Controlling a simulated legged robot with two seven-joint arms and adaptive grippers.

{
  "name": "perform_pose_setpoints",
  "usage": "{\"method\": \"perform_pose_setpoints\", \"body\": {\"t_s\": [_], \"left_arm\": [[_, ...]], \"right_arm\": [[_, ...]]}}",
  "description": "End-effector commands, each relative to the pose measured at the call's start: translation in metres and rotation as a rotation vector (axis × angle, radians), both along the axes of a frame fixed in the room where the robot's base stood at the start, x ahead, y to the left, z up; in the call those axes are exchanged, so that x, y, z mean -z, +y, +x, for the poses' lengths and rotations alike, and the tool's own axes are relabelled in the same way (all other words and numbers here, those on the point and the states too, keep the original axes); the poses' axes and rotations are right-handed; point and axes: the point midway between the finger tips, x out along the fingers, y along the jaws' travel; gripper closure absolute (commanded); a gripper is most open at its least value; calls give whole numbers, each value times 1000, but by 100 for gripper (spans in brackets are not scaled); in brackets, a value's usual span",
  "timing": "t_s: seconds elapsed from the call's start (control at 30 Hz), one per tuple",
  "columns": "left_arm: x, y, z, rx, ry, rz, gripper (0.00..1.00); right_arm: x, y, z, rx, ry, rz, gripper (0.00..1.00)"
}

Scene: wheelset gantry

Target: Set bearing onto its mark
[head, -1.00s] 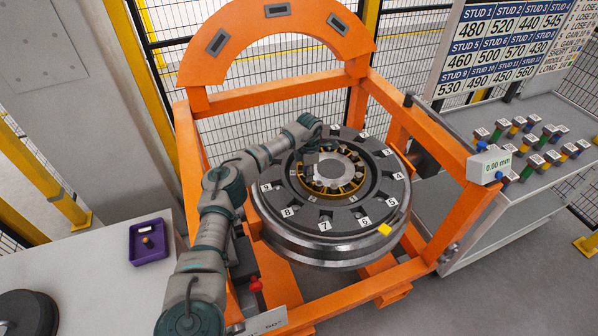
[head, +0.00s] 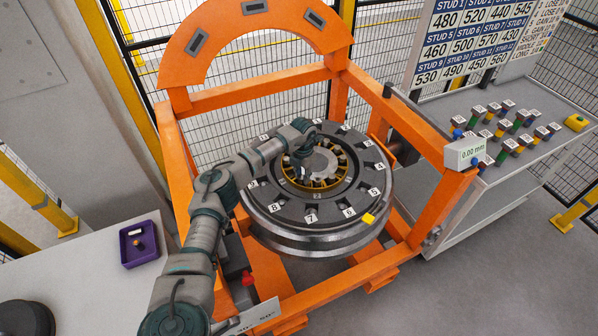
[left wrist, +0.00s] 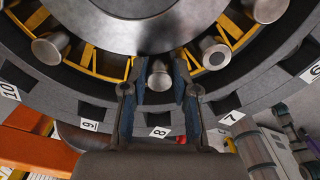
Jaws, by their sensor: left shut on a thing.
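The bearing (head: 324,182) is a yellow cage with several steel rollers around a grey hub. It sits level in the middle of the dark numbered wheel (head: 318,240); whether it touches the wheel under it I cannot tell. My left gripper (head: 302,174) reaches down to the bearing's left side. In the left wrist view the two fingers (left wrist: 158,84) flank one roller of the bearing (left wrist: 158,74), facing number 8, and are shut on it. The fingers hide part of the cage. I cannot make out a distinct mark for the bearing. My right gripper is not in view.
An orange gantry frame (head: 178,150) surrounds the wheel. A yellow block (head: 369,218) lies at the wheel's front right edge. A gauge reading 0.00 mm (head: 464,153) is on the right beam. Several coloured studs stand on the right table. A purple tray (head: 140,243) is at left.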

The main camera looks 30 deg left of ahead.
Motion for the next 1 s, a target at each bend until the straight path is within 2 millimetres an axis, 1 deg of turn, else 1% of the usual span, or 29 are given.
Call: {"method": "perform_pose_setpoints", "body": {"t_s": [0.03, 0.6, 1.0], "left_arm": [[7, -3, -5, -21, 23, 4, 100], [8, -32, 1, -281, 22, 4, 100], [9, -43, 5, -370, 21, 2, 100]], "right_arm": [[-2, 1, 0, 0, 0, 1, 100], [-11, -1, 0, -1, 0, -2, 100], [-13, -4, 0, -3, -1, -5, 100]]}}
